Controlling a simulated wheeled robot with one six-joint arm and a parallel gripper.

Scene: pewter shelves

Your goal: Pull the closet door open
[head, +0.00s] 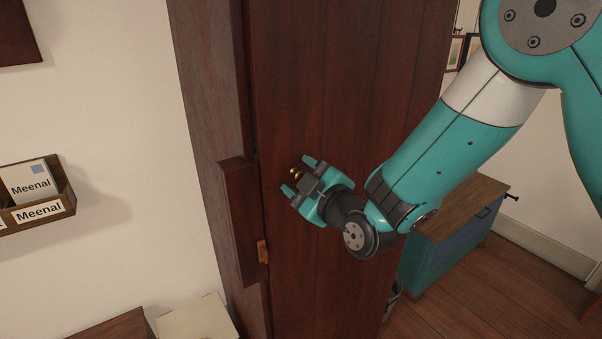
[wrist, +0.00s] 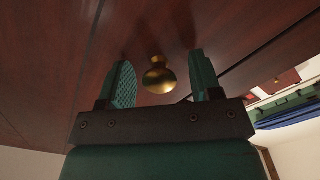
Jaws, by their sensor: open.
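The closet door (head: 330,80) is a tall dark red-brown wooden panel and looks shut in its frame. A small round brass knob (wrist: 158,76) sticks out from the door; it also shows in the head view (head: 295,172), partly hidden by my gripper. My gripper (head: 297,175) is in front of the door at knob height. In the wrist view my gripper (wrist: 160,84) is open, with one teal finger on each side of the knob. Gaps show between the knob and both fingers. Whether the fingertips touch the door is unclear.
A wooden block (head: 243,220) sits on the closet's left edge. A wall box labelled Meenal (head: 38,211) hangs at left. A low teal cabinet with a wooden top (head: 462,205) stands at right, with bare floor (head: 450,300) in front.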

